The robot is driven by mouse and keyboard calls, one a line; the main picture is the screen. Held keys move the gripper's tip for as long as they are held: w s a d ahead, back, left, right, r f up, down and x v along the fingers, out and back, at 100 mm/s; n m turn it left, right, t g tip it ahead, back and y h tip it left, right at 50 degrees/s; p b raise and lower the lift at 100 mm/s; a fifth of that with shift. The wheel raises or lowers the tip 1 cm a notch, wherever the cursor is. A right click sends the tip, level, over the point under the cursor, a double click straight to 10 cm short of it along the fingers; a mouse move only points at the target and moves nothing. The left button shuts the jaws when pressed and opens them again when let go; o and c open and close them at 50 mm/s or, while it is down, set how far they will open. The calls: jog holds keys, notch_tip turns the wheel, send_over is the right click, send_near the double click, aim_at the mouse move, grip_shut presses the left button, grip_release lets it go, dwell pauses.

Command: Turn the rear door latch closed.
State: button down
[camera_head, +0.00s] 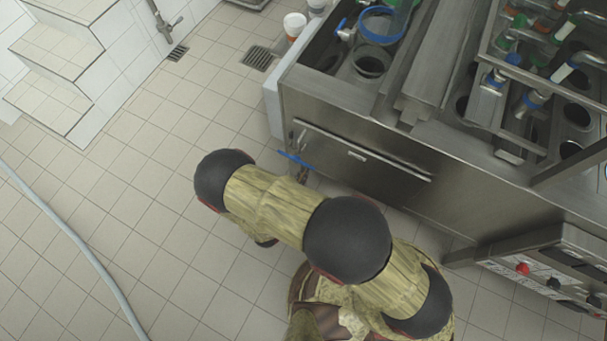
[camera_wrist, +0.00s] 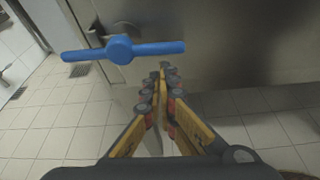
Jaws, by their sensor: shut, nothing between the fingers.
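A blue two-armed latch handle (camera_wrist: 122,50) lies nearly level in front of the steel door panel in the wrist view. It also shows as a thin blue bar at the door's lower left in the head view (camera_head: 297,160). The steel door (camera_head: 375,172) is on the side of the machine and looks flush with it. My gripper (camera_wrist: 163,72) is shut and empty, with its fingertips just below and right of the handle's hub in the picture. I cannot tell whether they touch the handle. My arm hides most of the gripper in the head view.
The steel machine (camera_head: 475,200) fills the right, with tubes and fittings on top. A control box (camera_head: 545,265) juts out at lower right. A hose (camera_head: 75,245) lies on the tiled floor at left. Steps (camera_head: 55,60) stand at upper left. The floor between is clear.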

jog(key=s+a+p, duration=0.1)
jog(key=s+a, duration=0.2)
jog(key=s, duration=0.5)
jog(key=shift+s+a, duration=0.3)
jog(key=shift+s, duration=0.1)
jog(key=shift+r, duration=0.1)
